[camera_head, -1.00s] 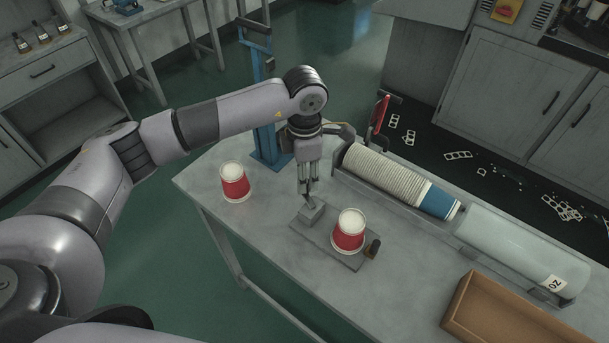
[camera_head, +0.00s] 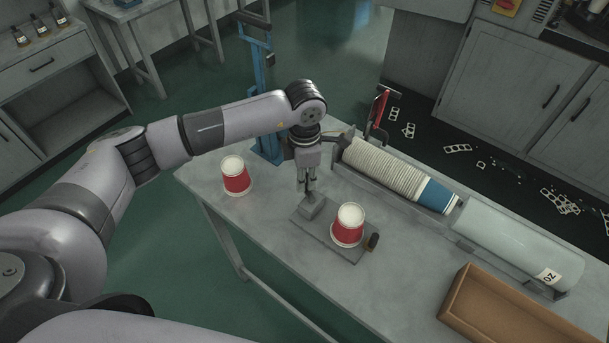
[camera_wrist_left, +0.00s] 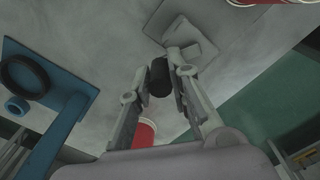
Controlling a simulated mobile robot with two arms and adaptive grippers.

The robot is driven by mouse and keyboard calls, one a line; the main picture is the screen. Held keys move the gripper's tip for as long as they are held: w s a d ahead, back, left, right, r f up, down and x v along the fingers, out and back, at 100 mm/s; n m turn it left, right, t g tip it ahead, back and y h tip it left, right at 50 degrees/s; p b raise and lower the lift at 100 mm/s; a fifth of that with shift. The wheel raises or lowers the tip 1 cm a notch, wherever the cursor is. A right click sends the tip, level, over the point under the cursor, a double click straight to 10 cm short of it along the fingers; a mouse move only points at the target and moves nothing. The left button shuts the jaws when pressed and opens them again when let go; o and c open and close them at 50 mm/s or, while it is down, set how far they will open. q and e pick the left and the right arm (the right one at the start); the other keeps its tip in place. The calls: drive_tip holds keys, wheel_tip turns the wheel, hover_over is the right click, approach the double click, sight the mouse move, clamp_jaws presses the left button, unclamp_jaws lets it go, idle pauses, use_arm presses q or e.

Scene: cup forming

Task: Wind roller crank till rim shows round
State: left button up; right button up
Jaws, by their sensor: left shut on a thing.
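The roller fixture is a grey plate (camera_head: 325,237) on the bench with a grey block (camera_head: 312,207) at its left end. A red-and-white cup (camera_head: 347,226) stands on the plate, its pale end up; its rim detail is too small to judge. My left gripper (camera_head: 308,186) points down just above the block. In the left wrist view its fingers (camera_wrist_left: 160,66) are shut on a black cylindrical knob (camera_wrist_left: 160,82), which looks like the crank handle. The crank's arm is hidden. My right gripper is out of view.
Another red cup (camera_head: 236,176) stands left on the bench. A cup stack (camera_head: 385,170) lies in a trough behind, with a clear tube (camera_head: 520,248) to its right. A brown box (camera_head: 505,312) is at the front right. A blue stand (camera_head: 264,100) rises behind the arm.

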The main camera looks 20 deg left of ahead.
use_arm(q)
clamp_jaws()
drive_tip(key=shift+w+d+f+m+b, duration=0.15)
drive_tip(key=shift+m+b, duration=0.25)
drive_tip(key=shift+b, duration=0.4)
drive_tip(key=d+m+b, duration=0.1)
drive_tip(key=m+b, duration=0.2)
drive_tip(key=b, duration=0.1)
drive_tip(key=d+m+b, duration=0.1)
drive_tip(key=m+b, duration=0.2)
drive_tip(key=b, duration=0.2)
drive_tip(key=d+m+b, duration=0.1)
drive_tip(key=m+b, duration=0.1)
drive_tip(key=b, duration=0.3)
drive_tip(key=shift+w+f+m, duration=0.1)
drive_tip(key=shift+w+m, duration=0.3)
drive_tip(key=shift+s+d+r+m+b, duration=0.1)
drive_tip(key=shift+d+r+m+b, duration=0.1)
drive_tip(key=shift+m+b, duration=0.55)
drive_tip(key=shift+s+d+r+m+b, duration=0.1)
drive_tip(key=shift+d+m+b, duration=0.1)
drive_tip(key=shift+m+b, duration=0.55)
drive_tip(key=o, duration=0.7)
unclamp_jaws()
drive_tip(key=shift+c, duration=0.2)
